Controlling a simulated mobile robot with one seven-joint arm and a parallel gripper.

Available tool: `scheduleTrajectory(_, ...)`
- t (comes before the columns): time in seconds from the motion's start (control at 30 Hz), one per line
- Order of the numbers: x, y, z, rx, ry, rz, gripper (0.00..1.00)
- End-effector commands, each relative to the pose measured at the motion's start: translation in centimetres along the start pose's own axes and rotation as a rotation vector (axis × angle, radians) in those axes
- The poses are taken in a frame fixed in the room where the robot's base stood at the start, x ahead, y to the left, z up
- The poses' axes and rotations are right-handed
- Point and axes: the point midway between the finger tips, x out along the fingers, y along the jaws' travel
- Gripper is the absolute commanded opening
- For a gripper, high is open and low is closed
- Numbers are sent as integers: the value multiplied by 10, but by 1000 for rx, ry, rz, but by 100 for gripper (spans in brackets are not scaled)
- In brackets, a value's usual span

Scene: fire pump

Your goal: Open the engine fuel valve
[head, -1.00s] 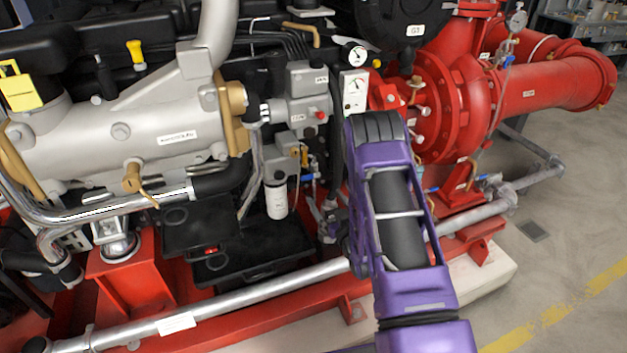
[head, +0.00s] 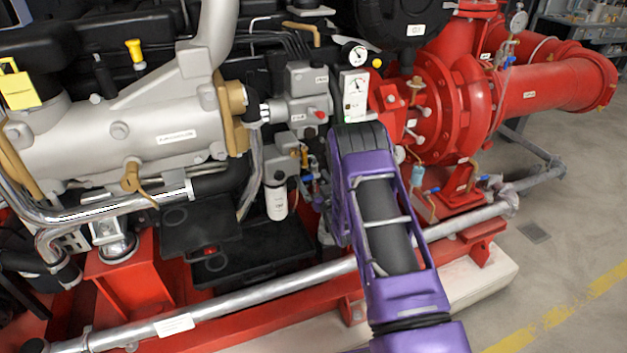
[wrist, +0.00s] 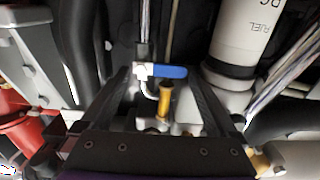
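A small valve with a blue lever handle (wrist: 168,71) shows in the wrist view, with a brass-yellow fitting just below it. The handle lies roughly crosswise. My gripper (wrist: 165,85) is open, with its two dark fingers on either side of the handle. I see no clear contact, and the depth between fingers and handle is hard to tell. In the head view, a small blue handle (head: 307,178) shows beside the white filter, left of my purple arm. My fingers are hidden behind the arm there.
The white filter marked FUEL (wrist: 240,35) stands close to the right finger; it also shows in the head view (head: 277,202). Dark hoses (wrist: 80,40) run at the left. A long silver pipe (head: 250,297) crosses low in front. Open floor lies at the right.

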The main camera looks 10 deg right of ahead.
Motion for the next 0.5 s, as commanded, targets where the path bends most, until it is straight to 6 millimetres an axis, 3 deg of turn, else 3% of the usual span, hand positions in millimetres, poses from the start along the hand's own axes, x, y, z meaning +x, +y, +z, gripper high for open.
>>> scheduleTrajectory(0.07,0,0,0,0,0,0,78)
scheduleTrajectory(0.33,0,0,0,0,0,0,30)
scheduleTrajectory(0.5,0,0,0,-8,0,0,29)
